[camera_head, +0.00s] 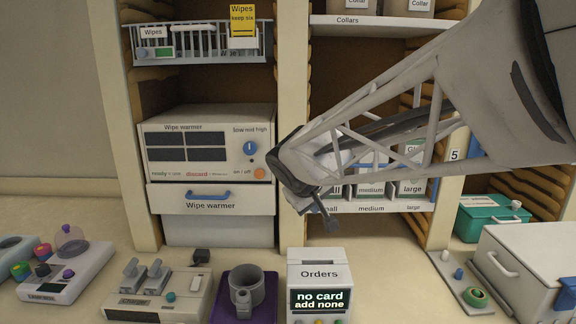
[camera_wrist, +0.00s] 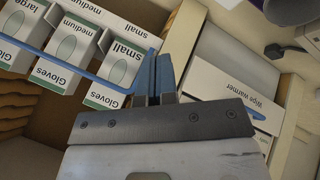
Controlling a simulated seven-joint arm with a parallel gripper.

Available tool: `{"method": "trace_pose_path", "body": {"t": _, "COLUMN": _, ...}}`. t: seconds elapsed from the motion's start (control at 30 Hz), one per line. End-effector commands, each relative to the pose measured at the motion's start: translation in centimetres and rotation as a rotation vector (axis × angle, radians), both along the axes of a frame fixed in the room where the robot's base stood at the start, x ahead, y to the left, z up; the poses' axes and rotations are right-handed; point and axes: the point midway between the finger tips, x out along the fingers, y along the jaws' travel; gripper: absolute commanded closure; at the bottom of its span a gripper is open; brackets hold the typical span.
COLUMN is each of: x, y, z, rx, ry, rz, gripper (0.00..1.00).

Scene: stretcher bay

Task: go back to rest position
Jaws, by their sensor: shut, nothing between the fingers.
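My gripper (camera_head: 328,222) reaches in from the right in the head view and hangs in front of the shelves, just above the Orders box. In the wrist view, the fingers of my gripper (camera_wrist: 158,78) lie together with nothing between them. Glove boxes (camera_wrist: 75,50) marked small, medium and large stand in a rack to the left of the fingers in the wrist view. The wipe warmer (camera_head: 207,145) is left of my gripper in the head view, and its drawer (camera_head: 210,200) looks closed.
The Orders box (camera_head: 318,275) stands below my gripper and reads "no card, add none". A mug (camera_head: 243,290) on a purple mat, a charger (camera_head: 150,290), a teal box (camera_head: 490,215) and a white chest (camera_head: 530,262) stand on the counter. A wire basket (camera_head: 185,45) is on the upper shelf.

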Motion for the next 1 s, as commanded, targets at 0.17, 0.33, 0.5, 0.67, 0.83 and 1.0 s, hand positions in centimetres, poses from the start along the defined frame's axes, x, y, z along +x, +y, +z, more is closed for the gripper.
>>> {"method": "trace_pose_path", "body": {"t": 0.17, "x": -6.7, "y": -5.3, "z": -0.7, "rx": 0.081, "ry": 0.064, "rz": -0.132, "gripper": 1.0}}
{"method": "trace_pose_path", "body": {"t": 0.33, "x": -13.2, "y": -8.9, "z": -1.9, "rx": 0.167, "ry": 0.125, "rz": -0.246, "gripper": 1.0}}
{"method": "trace_pose_path", "body": {"t": 0.5, "x": -19.7, "y": -11.3, "z": -3.7, "rx": 0.261, "ry": 0.182, "rz": -0.352, "gripper": 1.0}}
{"method": "trace_pose_path", "body": {"t": 0.67, "x": -25.1, "y": -12.5, "z": -5.5, "rx": 0.347, "ry": 0.227, "rz": -0.434, "gripper": 1.0}}
{"method": "trace_pose_path", "body": {"t": 0.83, "x": -28.6, "y": -12.8, "z": -6.9, "rx": 0.41, "ry": 0.256, "rz": -0.485, "gripper": 1.0}}
{"method": "trace_pose_path", "body": {"t": 1.0, "x": -29.9, "y": -12.8, "z": -7.4, "rx": 0.434, "ry": 0.268, "rz": -0.504, "gripper": 1.0}}
